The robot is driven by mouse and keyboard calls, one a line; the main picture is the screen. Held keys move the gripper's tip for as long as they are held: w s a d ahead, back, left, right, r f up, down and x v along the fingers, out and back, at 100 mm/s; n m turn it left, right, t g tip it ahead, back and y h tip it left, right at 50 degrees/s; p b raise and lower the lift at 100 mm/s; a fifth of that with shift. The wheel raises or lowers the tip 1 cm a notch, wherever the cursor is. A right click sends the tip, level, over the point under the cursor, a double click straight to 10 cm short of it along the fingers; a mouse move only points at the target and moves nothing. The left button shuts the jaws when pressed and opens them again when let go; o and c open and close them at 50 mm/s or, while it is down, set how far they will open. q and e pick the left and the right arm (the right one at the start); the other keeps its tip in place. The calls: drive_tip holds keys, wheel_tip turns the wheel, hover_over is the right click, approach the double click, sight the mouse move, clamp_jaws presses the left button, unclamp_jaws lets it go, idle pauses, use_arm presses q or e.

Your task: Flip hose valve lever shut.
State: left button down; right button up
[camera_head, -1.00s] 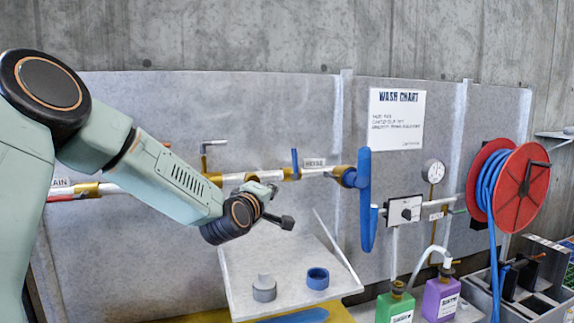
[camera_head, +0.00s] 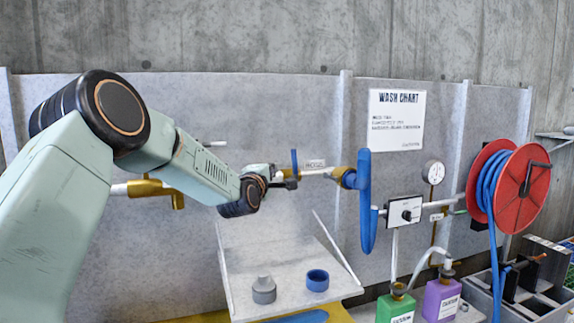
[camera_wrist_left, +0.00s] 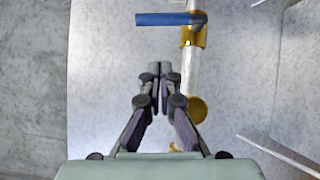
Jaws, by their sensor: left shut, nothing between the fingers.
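The blue lever (camera_head: 294,162) of the hose valve stands upright, across the horizontal pipe (camera_head: 318,172), beside a small label that appears to read HOSE. In the left wrist view the blue lever (camera_wrist_left: 163,19) sticks out to the left from the brass valve body (camera_wrist_left: 194,37). My left gripper (camera_head: 292,183) is just below the lever's base in the head view, in front of the pipe. In the left wrist view its fingertips (camera_wrist_left: 158,72) are together and empty, apart from the lever in the picture. The valve body is partly hidden by the gripper in the head view. My right gripper is not in view.
Below is a tilted white panel (camera_head: 285,250) with a grey fitting (camera_head: 263,289) and a blue ring (camera_head: 317,280). A control box (camera_head: 405,211), bottles and a red reel (camera_head: 522,188) stand right. A brass outlet (camera_head: 178,200) is left.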

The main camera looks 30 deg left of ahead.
sight(293, 160)
use_arm(q)
drive_tip(key=w, duration=0.6)
drive_tip(key=shift+w+d+r+p, duration=0.15)
drive_tip(key=shift+d+r+p, duration=0.2)
drive_tip(key=shift+d+p, duration=0.1)
drive_tip(key=shift+w, duration=0.1)
drive_tip(key=shift+w+d+r+m+g+p, duration=0.35)
drive_tip(key=shift+w+m+p, duration=0.25)
drive_tip(key=shift+p, duration=0.3)
drive_tip(key=shift+f, duration=0.1)
drive_tip(key=shift+s, duration=0.1)
